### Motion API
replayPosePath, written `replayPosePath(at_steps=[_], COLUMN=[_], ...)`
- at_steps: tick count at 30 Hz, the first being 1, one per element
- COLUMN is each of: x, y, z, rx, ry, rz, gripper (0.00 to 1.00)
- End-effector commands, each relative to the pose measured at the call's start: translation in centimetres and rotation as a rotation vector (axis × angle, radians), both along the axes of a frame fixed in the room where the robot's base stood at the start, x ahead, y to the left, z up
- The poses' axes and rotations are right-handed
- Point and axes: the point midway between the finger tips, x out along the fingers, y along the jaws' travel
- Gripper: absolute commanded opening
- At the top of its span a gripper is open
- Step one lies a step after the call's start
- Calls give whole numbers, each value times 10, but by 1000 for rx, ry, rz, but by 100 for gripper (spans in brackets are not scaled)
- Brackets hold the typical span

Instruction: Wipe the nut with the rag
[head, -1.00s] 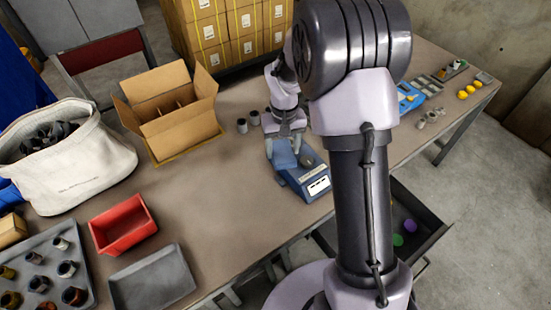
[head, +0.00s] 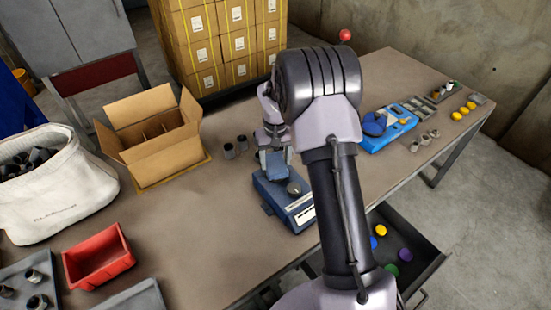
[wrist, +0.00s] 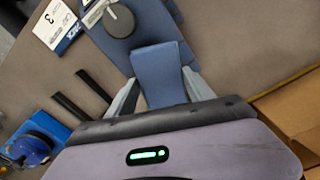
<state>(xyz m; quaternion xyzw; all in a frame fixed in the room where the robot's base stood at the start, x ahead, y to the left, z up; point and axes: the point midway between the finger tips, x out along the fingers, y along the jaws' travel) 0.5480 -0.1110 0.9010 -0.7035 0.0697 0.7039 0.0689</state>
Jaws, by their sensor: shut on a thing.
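I cannot tell whether the rag touches the device.
An open cardboard box (head: 150,140) and dark cylinders (head: 229,151) stand left of the device. A red bin (head: 98,256) is at the front left. A blue case (head: 388,128) and yellow pieces (head: 463,110) lie to the right. An open drawer (head: 425,262) juts out below.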

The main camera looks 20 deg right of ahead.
Motion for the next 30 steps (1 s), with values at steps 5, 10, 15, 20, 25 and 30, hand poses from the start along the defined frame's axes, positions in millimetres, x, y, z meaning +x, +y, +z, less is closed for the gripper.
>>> replayPosePath(at_steps=[5,10,15,20,25,30], x=[0,0,0,0,-9,-21], y=[0,0,0,0,2,4], z=[1,-1,-5,-7,-7,-7], rx=[0,0,0,0,1,1], ry=[0,0,0,0,0,0], rz=[0,0,0,0,-1,-2], gripper=[29,29,29,29,29,29])
